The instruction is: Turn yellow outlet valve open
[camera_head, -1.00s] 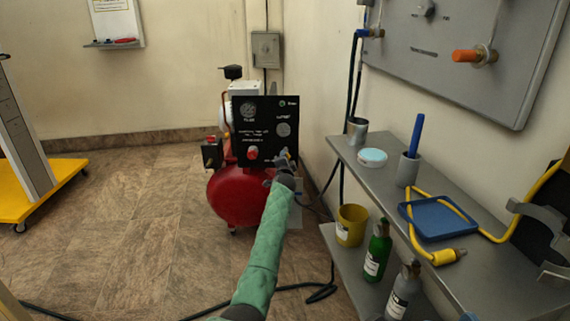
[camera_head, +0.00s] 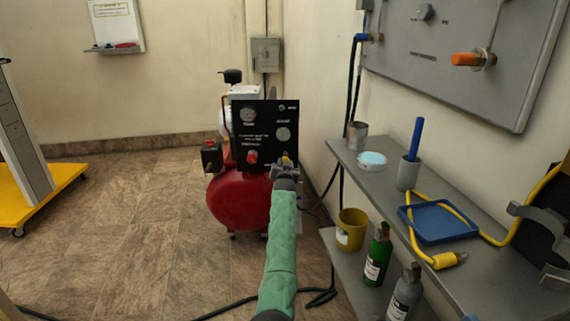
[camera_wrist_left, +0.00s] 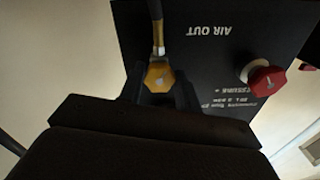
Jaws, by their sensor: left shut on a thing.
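The yellow outlet valve (camera_wrist_left: 159,76) sits on the black panel (camera_wrist_left: 215,60) of the red compressor, at the base of a metal fitting under the upside-down "AIR OUT" label in the left wrist view. My left gripper (camera_wrist_left: 162,92) has its two dark fingers on either side of the valve and is shut on it. In the head view my left gripper (camera_head: 285,170) is at the lower right corner of the panel, and a bit of the yellow valve (camera_head: 286,155) shows just above it. My right gripper is not in view.
A red knob (camera_wrist_left: 266,79) is beside the valve on the same panel. The compressor's red tank (camera_head: 237,203) stands below the panel. A grey shelf (camera_head: 390,180) with cups and bottles is at the right. Open floor lies at the left.

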